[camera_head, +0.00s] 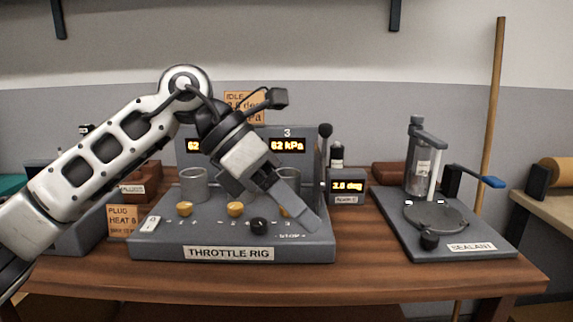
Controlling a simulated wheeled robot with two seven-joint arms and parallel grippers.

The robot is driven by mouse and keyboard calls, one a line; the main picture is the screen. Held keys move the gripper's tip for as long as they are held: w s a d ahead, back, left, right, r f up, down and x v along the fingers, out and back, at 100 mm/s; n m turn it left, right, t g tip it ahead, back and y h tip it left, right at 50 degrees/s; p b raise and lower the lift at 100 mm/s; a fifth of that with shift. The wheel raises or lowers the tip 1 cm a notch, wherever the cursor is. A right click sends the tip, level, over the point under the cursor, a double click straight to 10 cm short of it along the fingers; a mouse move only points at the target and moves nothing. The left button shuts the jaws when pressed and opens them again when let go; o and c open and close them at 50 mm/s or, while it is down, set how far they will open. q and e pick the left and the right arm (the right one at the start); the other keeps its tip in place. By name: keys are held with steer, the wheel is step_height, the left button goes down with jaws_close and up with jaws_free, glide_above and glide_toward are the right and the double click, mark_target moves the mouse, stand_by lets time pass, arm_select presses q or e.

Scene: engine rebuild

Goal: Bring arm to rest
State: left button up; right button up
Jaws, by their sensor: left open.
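My left arm comes in from the left and bends down over the throttle rig (231,253). My left gripper (305,222) is open, with its fingers pointing down and right above the right part of the rig's panel, close to the black knob (259,225). I cannot tell whether the fingers touch the panel. The arm hides part of the rig's back and its displays. My right gripper is not in view.
The rig carries yellow knobs (235,209), a grey cylinder (194,184) and a black-knobbed lever (325,131). A small angle display (347,187) stands right of it. The sealant stand (471,247) is at the table's right. The wooden table (362,258) is bare between them.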

arm_select(q)
steer(key=s+d+f+n+g+h, duration=0.1)
steer(key=s+d+n+g+h, duration=0.25)
steer(key=s+d+h, duration=0.35)
steer(key=w+a+f+n+t+y, duration=0.15)
steer(key=a+f+n+t, duration=0.25)
steer(key=n+t, duration=0.55)
steer(key=w+a+f+n+t+y, duration=0.1)
steer(key=w+a+f+n+t, duration=0.45)
steer(key=n, duration=0.75)
steer(key=a+f+n+t+y, duration=0.1)
steer(key=a+f+n+t, duration=0.25)
steer(key=n+t, duration=0.75)
steer(key=s+a+f+n+g+y+p, duration=0.1)
steer(key=s+a+f+n+g+y, duration=0.2)
steer(key=f, duration=0.4)
steer(key=s+a+f+n+g+y+p, duration=0.1)
steer(key=s+a+f+n+g+y, duration=0.2)
steer(key=s+f+n, duration=0.2)
steer(key=s+a+f+n+g+y+p, duration=0.1)
steer(key=s+a+f+n+g+y, duration=0.1)
steer(key=s+f, duration=0.4)
steer(key=shift+s+a+f+n+g+y, duration=0.2)
steer(key=shift+a+f+n+g+y, duration=0.25)
steer(key=shift+f+n+g, duration=1.05)
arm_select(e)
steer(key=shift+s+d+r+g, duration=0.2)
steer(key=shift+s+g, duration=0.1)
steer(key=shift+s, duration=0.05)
